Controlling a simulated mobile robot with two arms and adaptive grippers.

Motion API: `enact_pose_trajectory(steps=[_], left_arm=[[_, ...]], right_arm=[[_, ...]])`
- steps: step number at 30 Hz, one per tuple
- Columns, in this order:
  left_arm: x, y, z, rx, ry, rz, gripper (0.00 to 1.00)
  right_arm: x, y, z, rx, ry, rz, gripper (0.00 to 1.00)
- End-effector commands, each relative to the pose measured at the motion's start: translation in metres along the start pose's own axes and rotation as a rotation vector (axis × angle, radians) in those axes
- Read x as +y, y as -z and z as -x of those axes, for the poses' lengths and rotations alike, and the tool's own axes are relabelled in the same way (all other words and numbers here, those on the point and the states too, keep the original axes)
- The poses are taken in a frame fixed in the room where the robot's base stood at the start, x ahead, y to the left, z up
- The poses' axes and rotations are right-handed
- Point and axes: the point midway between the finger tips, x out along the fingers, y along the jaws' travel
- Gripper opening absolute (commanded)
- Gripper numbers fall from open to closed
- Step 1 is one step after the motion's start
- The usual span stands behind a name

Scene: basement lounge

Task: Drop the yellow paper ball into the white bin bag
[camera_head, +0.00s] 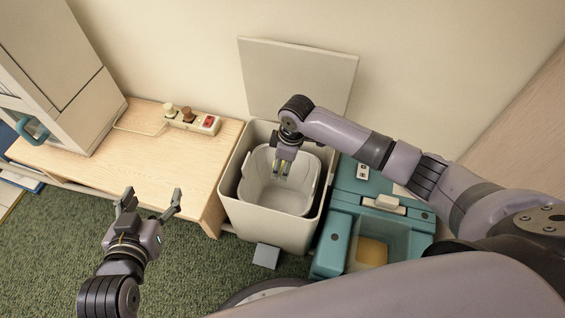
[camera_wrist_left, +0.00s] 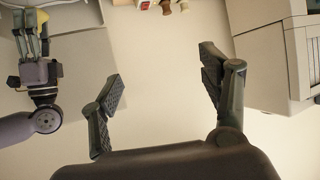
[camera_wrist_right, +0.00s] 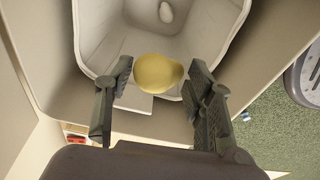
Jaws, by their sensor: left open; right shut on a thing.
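The yellow paper ball (camera_wrist_right: 158,73) is between the fingertips of my right gripper (camera_wrist_right: 155,85). In the head view, my right gripper (camera_head: 283,165) is over the bin opening, and only a little yellow shows between its fingers. The white bin bag (camera_head: 278,199) lines an inner bucket in the bin. It lies open below the ball in the right wrist view (camera_wrist_right: 103,33), with a small pale lump (camera_wrist_right: 166,12) inside. My left gripper (camera_head: 149,203) is open and empty, left of the bin, in front of the wooden bench.
The pale bin (camera_head: 265,226) has its lid (camera_head: 298,78) raised against the wall and a pedal (camera_head: 266,256) in front. A wooden bench (camera_head: 160,150) with a power strip (camera_head: 192,121) stands left. A teal container (camera_head: 334,246) stands close on the right. Green carpet lies in front.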

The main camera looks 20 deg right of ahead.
Motion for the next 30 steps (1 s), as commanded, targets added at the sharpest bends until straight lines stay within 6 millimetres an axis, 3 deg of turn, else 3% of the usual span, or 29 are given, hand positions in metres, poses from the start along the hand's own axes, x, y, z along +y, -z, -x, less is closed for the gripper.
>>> enact_pose_trajectory(steps=[13, 21, 30], left_arm=[[0.010, 0.069, 0.001, 0.370, -0.022, 0.002, 0.70], [0.015, 0.107, 0.016, 0.595, -0.035, 0.006, 0.70], [0.019, 0.137, 0.038, 0.797, -0.047, 0.013, 0.70]], right_arm=[[0.000, -0.002, -0.015, 0.000, 0.000, 0.000, 0.38], [0.000, -0.004, -0.023, 0.000, -0.001, 0.000, 0.38], [0.000, -0.004, -0.029, 0.000, -0.001, 0.000, 0.38]])
